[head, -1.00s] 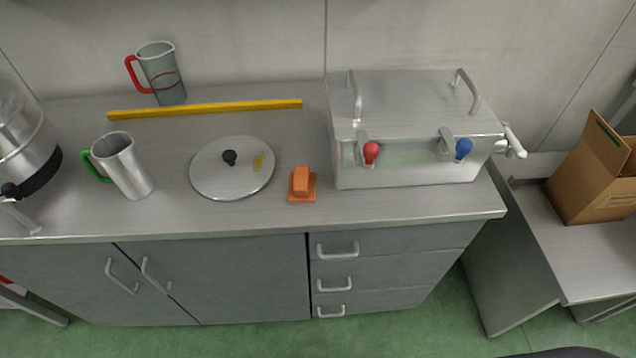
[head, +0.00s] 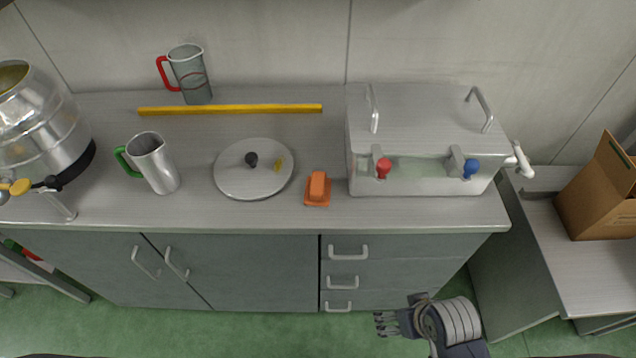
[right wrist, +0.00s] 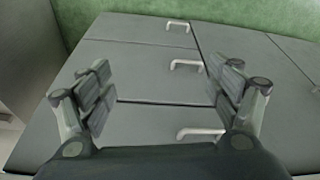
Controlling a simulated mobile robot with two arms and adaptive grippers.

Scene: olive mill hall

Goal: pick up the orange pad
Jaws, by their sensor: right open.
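The orange pad (head: 317,188) lies on the grey counter top (head: 260,216), near its front edge, between the round lid and the metal box. It has a raised block on a flat base. My right gripper (head: 381,324) is in front of the drawers, lower than the counter top and to the right of the pad. In the right wrist view the right gripper (right wrist: 158,95) is open and empty, with drawer fronts and handles beyond its fingers. The pad does not show in that view. My left gripper is not in view.
A round lid (head: 240,182) with a black knob lies left of the pad. A metal box (head: 420,120) with red and blue taps stands right. Green-handled (head: 158,170) and red-handled (head: 190,72) jugs and a yellow bar (head: 230,109) are on the counter.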

